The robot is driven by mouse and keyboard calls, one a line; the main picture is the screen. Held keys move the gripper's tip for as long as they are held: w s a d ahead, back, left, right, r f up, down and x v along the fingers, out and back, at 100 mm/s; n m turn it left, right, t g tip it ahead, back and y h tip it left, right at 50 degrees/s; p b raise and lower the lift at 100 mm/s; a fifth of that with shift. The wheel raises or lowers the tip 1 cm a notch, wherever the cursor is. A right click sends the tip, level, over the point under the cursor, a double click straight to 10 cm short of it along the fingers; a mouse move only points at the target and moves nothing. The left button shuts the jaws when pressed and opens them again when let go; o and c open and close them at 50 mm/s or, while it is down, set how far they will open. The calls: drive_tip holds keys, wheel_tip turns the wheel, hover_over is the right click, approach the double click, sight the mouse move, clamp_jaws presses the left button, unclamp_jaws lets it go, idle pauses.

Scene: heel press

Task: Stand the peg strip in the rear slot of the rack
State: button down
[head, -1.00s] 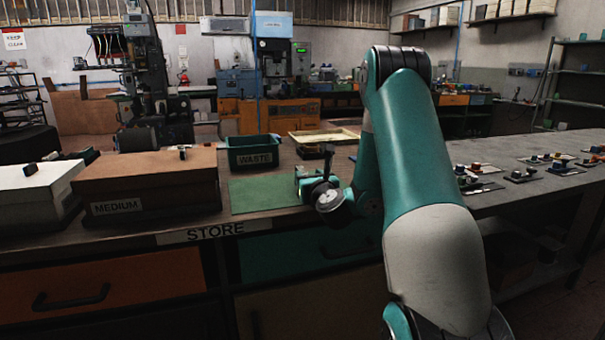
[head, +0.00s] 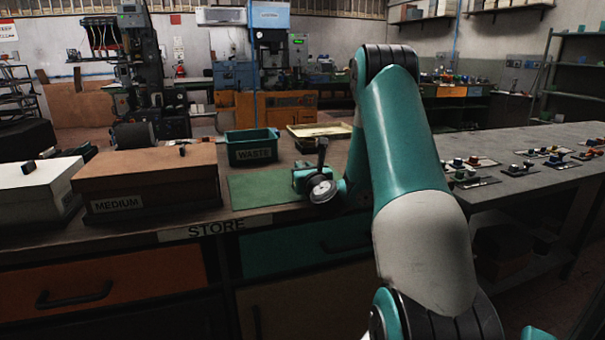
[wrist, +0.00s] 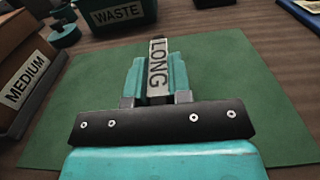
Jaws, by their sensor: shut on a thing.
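My gripper (head: 301,181) is low over the right part of a green mat (head: 248,190) in the head view. In the wrist view its teal fingers (wrist: 157,66) are closed on the sides of a narrow grey piece lettered LONG (wrist: 158,75). The fingers cover much of this piece, and I cannot make out any pegs on it. Whether it touches the mat is unclear. A dark upright stalk stands at my wrist in the head view. I cannot pick out a rack with slots in either view.
A brown box lettered MEDIUM (head: 150,178) stands left of the mat, with a white box (head: 38,187) farther left. A green bin lettered WASTE (head: 252,146) is behind the mat. A grey table (head: 520,150) at right holds several small parts.

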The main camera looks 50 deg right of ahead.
wheel_tip(320, 180, up, 20)
drive_tip(key=p, duration=1.7)
drive_tip(key=shift+p, duration=0.3)
